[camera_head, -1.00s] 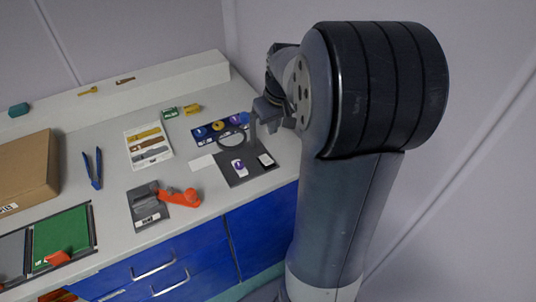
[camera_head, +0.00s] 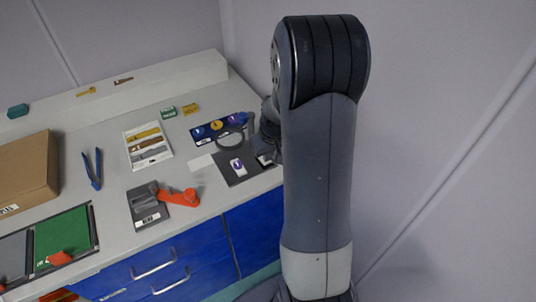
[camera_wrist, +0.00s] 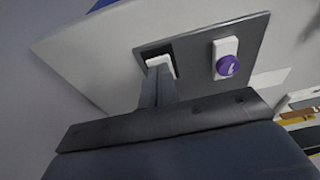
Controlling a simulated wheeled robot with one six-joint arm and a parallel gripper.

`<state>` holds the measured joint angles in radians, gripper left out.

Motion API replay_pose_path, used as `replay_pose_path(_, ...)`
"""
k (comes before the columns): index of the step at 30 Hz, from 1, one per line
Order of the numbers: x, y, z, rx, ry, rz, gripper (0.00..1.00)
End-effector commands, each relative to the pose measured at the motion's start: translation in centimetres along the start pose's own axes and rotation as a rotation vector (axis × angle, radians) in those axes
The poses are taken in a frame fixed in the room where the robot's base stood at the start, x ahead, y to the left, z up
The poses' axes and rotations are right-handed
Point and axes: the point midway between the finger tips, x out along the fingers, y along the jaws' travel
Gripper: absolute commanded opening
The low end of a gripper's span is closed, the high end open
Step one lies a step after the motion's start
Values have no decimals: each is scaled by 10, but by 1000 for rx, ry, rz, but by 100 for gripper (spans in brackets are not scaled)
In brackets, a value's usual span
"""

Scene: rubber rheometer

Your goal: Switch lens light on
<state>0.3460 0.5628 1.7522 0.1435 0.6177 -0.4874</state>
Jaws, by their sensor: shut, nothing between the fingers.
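The lens unit has a dark base plate (camera_head: 252,173) on the worktop, with a round magnifier ring (camera_head: 231,140) behind it. A purple knob (camera_head: 237,165) on a white plate sits on the base; it also shows in the wrist view (camera_wrist: 227,65). The white rocker switch (camera_wrist: 161,62) in a black recess (camera_wrist: 150,51) is beside it. My gripper (camera_wrist: 157,78) is shut and empty, its tips over the near side of the switch and seemingly at it; contact is unclear. In the head view my arm partly hides the switch and gripper. I cannot tell whether the light is on.
A blue panel (camera_head: 203,138) with round knobs lies behind the lens unit. A grey device with an orange handle (camera_head: 180,195) stands to the left.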

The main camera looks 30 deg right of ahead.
Motion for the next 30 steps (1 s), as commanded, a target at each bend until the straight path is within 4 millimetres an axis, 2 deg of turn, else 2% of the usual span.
replay_pose_path(16,8,0,3,0,7,1,0)
replay_pose_path(23,18,0,8,1,70,-2,0)
replay_pose_path(25,12,0,6,-1,67,-3,0)
replay_pose_path(30,11,0,6,-1,66,-3,0)
